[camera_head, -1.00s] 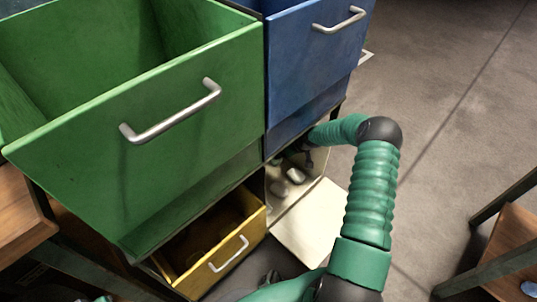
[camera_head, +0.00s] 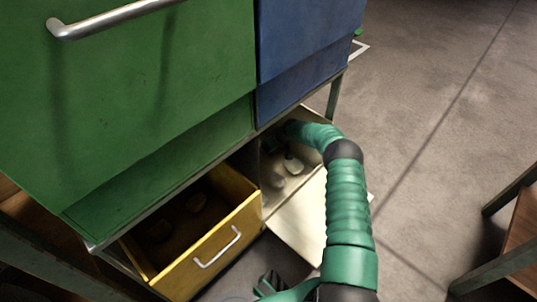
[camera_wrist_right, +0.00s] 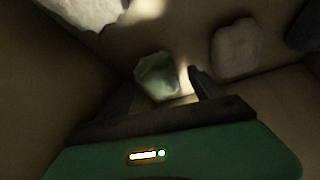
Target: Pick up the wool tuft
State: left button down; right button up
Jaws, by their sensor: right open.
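Pale lumps lie in the open lower compartment under the blue drawer; in the head view I see a whitish lump (camera_head: 293,166) and a greyer lump (camera_head: 277,181). The wrist view shows a bright, rough white lump (camera_wrist_right: 88,9) at top left, a grey-green lump (camera_wrist_right: 156,75) between and beyond the fingers, and a rounded beige lump (camera_wrist_right: 238,47) at right. I cannot tell which is the wool tuft. A dark pronged part (camera_head: 269,282), seemingly my left gripper, shows at the bottom edge.
A large green drawer (camera_head: 150,110) and a blue drawer (camera_head: 310,50) hang above. An open yellow drawer (camera_head: 225,238) with dim lumps stands left of the compartment. A pale panel (camera_head: 300,222) lies at its front.

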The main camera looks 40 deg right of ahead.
jog(key=shift+r, duration=0.2)
jog(key=c, duration=1.4)
